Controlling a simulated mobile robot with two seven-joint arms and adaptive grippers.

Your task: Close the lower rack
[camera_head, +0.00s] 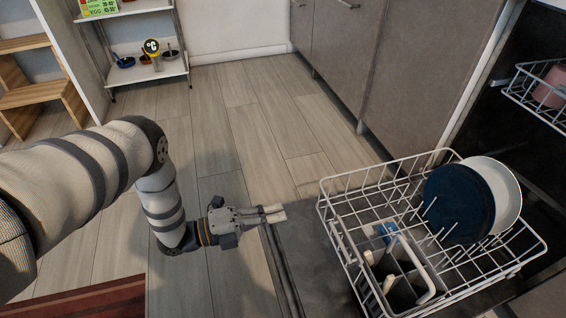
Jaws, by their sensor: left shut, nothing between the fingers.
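The lower rack (450,258) is a white wire basket, pulled out over the dark open dishwasher door (305,272). It holds a dark blue plate (459,204) and a white plate (506,194) standing behind it, and a cutlery basket (402,280) with a few utensils. My left gripper (272,214) is shut and empty at the door's outer edge, left of the rack and apart from it. My right gripper is not in view.
The upper rack (540,98) with a pink cup (553,84) shows at the right. Grey cabinets (385,70) stand behind the door. A white shelf (140,70) and wooden steps (35,85) stand back left. The wooden floor (235,115) between is clear.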

